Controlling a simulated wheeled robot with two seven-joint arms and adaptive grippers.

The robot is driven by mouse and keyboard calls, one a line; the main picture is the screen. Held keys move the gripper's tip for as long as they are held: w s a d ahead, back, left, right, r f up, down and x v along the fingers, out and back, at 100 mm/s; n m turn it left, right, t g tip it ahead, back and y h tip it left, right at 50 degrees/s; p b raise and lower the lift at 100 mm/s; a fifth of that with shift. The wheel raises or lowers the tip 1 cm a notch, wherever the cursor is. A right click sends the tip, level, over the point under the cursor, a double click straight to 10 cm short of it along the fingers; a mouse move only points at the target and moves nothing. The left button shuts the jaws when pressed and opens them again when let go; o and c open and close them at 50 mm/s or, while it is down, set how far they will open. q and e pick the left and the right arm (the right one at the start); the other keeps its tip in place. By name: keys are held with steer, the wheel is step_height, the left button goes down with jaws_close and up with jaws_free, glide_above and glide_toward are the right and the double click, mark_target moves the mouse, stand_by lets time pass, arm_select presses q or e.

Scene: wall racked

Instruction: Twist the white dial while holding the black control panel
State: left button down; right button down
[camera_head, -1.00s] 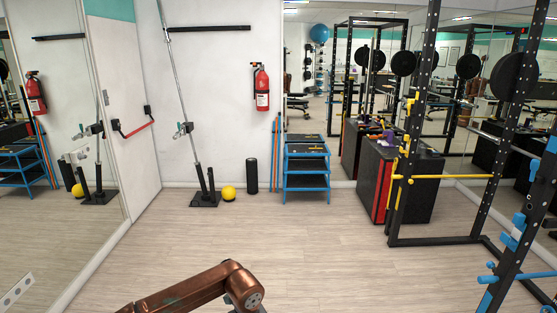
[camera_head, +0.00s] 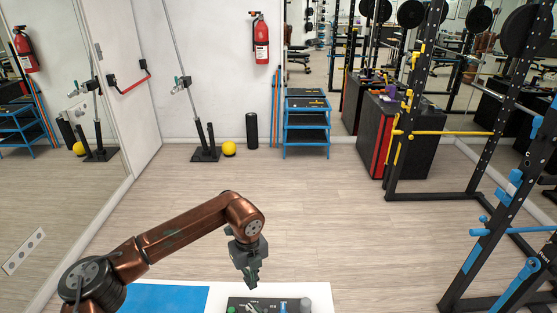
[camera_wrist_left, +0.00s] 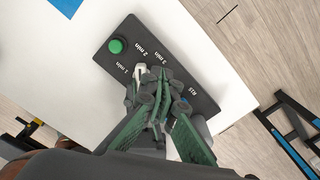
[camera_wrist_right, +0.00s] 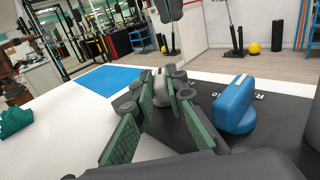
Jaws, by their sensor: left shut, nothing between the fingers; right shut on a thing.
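The black control panel (camera_head: 268,301) lies on the white table at the bottom of the head view. In the left wrist view the panel (camera_wrist_left: 185,68) shows a green button (camera_wrist_left: 117,46) and minute labels. The white dial (camera_wrist_left: 138,70) is partly hidden there by fingers. My left gripper (camera_head: 252,280) is shut and empty above the panel; it also shows in the left wrist view (camera_wrist_left: 157,82). In the right wrist view my right gripper (camera_wrist_right: 163,80) is shut on the white dial (camera_wrist_right: 162,90), beside a blue dial (camera_wrist_right: 234,105).
A blue mat (camera_head: 165,298) lies on the table (camera_head: 318,293) left of the panel. A teal object (camera_wrist_right: 16,120) lies at the left in the right wrist view. A black rack (camera_head: 430,130) stands at right.

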mark_target(253, 312)
arm_select(q)
steer(key=shift+s+a+f, duration=0.35)
steer(key=shift+a+f, duration=0.2)
steer(key=shift+f, duration=0.45)
steer(key=shift+s+a+f, duration=0.4)
steer(key=shift+a+f, duration=0.2)
steer(key=shift+f, duration=0.45)
steer(key=shift+s+a+f, duration=0.35)
steer(key=shift+a+f, duration=0.2)
steer(key=shift+f, duration=0.45)
steer(key=shift+s+d, duration=0.3)
steer(key=shift+d, duration=0.15)
